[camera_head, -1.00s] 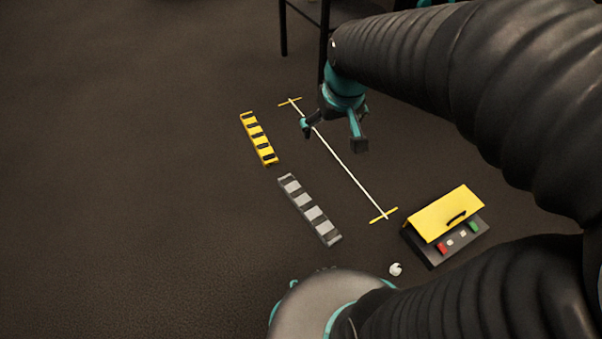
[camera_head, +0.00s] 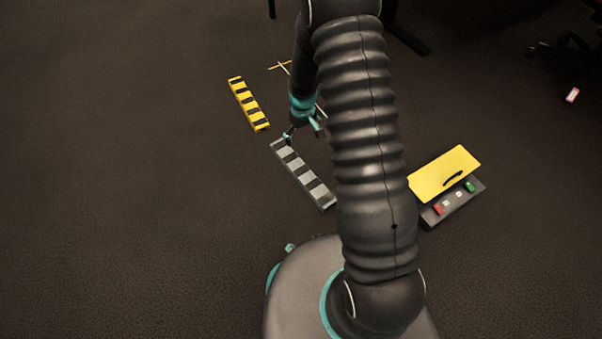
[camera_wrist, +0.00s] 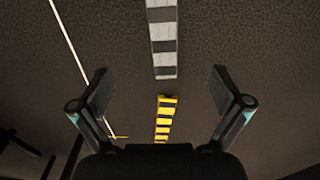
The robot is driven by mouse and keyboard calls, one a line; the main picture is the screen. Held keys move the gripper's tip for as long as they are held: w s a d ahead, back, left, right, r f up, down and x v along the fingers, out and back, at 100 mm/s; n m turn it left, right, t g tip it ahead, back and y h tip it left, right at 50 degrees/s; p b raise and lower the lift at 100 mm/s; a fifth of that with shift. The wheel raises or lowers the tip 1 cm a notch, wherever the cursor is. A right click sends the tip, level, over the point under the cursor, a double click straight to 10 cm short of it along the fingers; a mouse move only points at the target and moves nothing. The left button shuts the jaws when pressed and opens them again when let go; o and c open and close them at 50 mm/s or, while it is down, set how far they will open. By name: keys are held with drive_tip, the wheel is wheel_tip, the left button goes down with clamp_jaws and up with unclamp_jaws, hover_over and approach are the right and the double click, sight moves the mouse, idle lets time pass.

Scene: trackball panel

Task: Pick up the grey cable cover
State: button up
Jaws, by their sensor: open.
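The grey cable cover (camera_head: 304,174) is a long strip with light and dark grey stripes, lying flat on the floor left of my arm in the head view. In the wrist view the grey cable cover (camera_wrist: 163,40) runs up from the centre to the top edge, beyond and between my fingers, with its far part out of frame. My gripper (camera_head: 302,134) is near the cover's upper end in the head view. In the wrist view my gripper (camera_wrist: 160,92) has its two fingers spread wide with nothing between them. I cannot tell its exact height above the floor.
A yellow and black cable cover (camera_head: 249,104) lies beyond the grey one; it also shows in the wrist view (camera_wrist: 165,120). A white cable (camera_wrist: 82,62) runs alongside. A panel box with a yellow lid (camera_head: 444,173) stands right of my arm. The floor at left is clear.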

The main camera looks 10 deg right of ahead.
drive_tip(key=b, duration=0.1)
hover_over(302, 171)
wheel_tip(302, 171, down, 15)
drive_tip(key=shift+r, duration=0.2)
drive_tip(key=shift+w+f+b, duration=0.1)
drive_tip(key=shift+f+b, duration=0.45)
drive_tip(key=shift+f, duration=2.75)
drive_tip(key=c, duration=1.6)
drive_tip(key=shift+r, duration=0.1)
